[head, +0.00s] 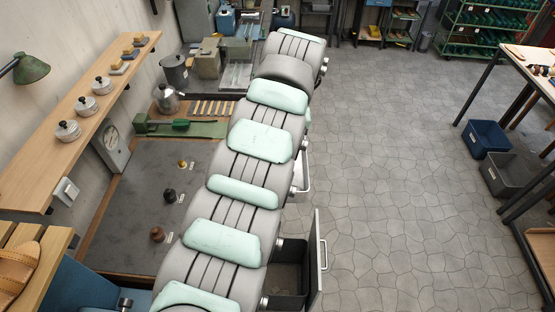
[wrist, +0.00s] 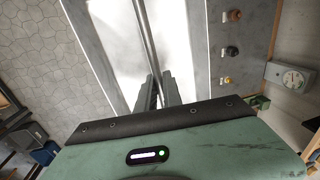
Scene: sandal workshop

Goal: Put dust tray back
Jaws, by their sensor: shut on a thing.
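The dust tray appears to be the bright, pale metal thing (wrist: 184,50) in the wrist view, beside the dark bench. A thin grey bar or wall (wrist: 146,35) runs through its middle. My gripper (wrist: 159,80) has its two dark fingers close together on the lower end of this bar. Glare hides the tray's exact shape and the contact. In the head view my arm covers the fingers and most of the tray; a pale metal edge (head: 306,176) shows just right of the arm, by the bench's right side.
An open dark drawer (head: 288,272) with an upright handled front stands out from the bench nearer to me. Blue (head: 487,138) and grey bins (head: 508,173) are at right. The stone floor between is clear.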

